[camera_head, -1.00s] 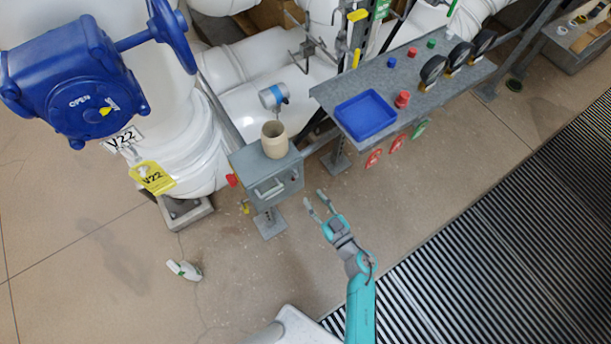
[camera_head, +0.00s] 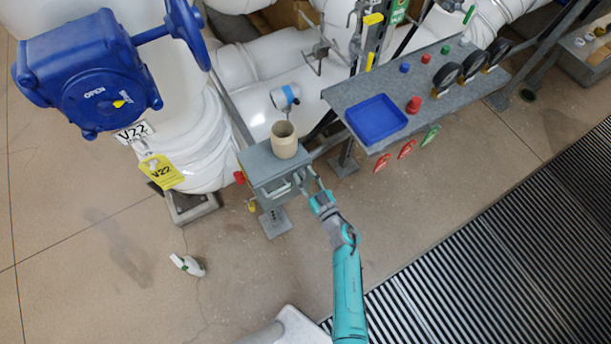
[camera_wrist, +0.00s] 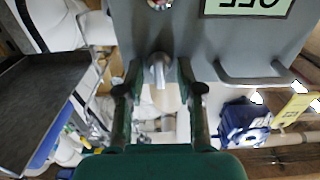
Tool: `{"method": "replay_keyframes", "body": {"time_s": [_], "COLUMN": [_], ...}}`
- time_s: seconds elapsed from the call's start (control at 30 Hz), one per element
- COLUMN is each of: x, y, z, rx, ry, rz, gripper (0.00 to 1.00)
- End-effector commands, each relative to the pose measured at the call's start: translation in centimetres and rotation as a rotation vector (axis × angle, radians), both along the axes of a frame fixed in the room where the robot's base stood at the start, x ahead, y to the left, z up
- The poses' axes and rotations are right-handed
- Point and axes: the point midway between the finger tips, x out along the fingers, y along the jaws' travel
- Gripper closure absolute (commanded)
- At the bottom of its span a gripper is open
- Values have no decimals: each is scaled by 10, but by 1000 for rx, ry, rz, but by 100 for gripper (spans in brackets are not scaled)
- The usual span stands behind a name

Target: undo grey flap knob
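A grey box (camera_head: 266,168) stands on a post in the head view, with a bar handle (camera_head: 280,190) on its front. In the wrist view the grey box front (camera_wrist: 215,45) fills the upper part. A small grey knob (camera_wrist: 159,68) sticks out from it, between my fingers. My gripper (camera_wrist: 160,95) is open, with one finger on each side of the knob; whether either touches it I cannot tell. In the head view my gripper (camera_head: 308,180) is at the right part of the box front, and the knob is hidden there.
A beige cup (camera_head: 284,142) stands on the box. A red knob (camera_head: 239,177) is on its left side. A grey shelf (camera_head: 430,92) with a blue tray (camera_head: 376,119) is close on the right. The bar handle (camera_wrist: 255,78) is right of my fingers in the wrist view.

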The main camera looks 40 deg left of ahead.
Motion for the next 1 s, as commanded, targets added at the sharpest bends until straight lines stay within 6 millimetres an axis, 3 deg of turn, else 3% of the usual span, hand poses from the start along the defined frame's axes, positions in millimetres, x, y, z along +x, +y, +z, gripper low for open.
{"method": "replay_keyframes", "body": {"time_s": [0.03,0.17,0.2,0.63,1.0], "x": [0,0,0,0,-1], "y": [0,0,0,0,1], "z": [0,0,0,0,0], "rx": [0,0,0,-28,-139], "ry": [0,0,0,-67,-336], "rz": [0,0,0,0,0], "gripper": [66,99,100,100,100]}}
